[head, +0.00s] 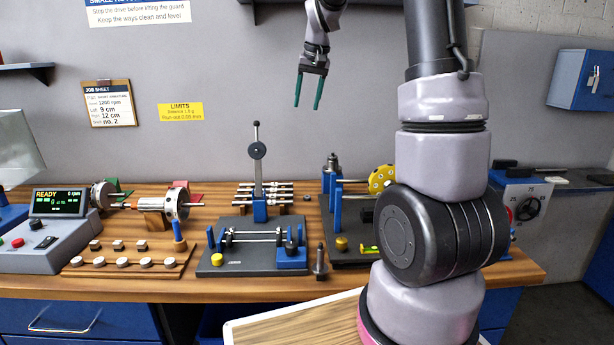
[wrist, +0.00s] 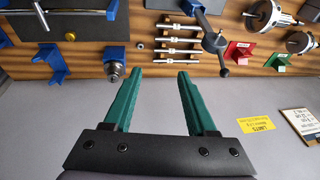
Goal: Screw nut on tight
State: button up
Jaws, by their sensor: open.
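My gripper (head: 308,106) is open and empty, high in front of the wall with its green fingers pointing down. In the wrist view my gripper (wrist: 157,76) also has nothing between its fingers. I cannot pick out the nut for certain. A metal upright fitting with a narrow top (head: 332,163) stands at the back right of the bench; it appears left of the fingers in the wrist view (wrist: 114,58). A yellow disc with holes (head: 381,178) stands near it, partly hidden by my arm. A dark bolt-like piece (head: 320,262) stands at the bench's front.
A dark stand with blue supports and a rod (head: 252,258) sits mid-bench. Behind it are a tall post with a round weight (head: 257,151) and several metal rods (head: 284,194). A balancing drive with a READY display (head: 58,203) is at left. Air around my gripper is free.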

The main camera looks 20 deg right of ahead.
jog(key=w+d+f+g, duration=0.2)
jog(key=w+d+f, duration=0.1)
jog(key=w+f, duration=1)
jog(key=n+g+h, duration=0.1)
send_near(307, 198)
jog(key=w, duration=0.2)
jog(key=shift+s+d+f, duration=0.1)
jog(key=shift+d+f, duration=0.05)
jog(key=shift+f, duration=1.95)
jog(key=shift+s+d+f, duration=0.1)
jog(key=shift+f, duration=2)
grip_shut()
jog(key=shift+r, duration=2.55)
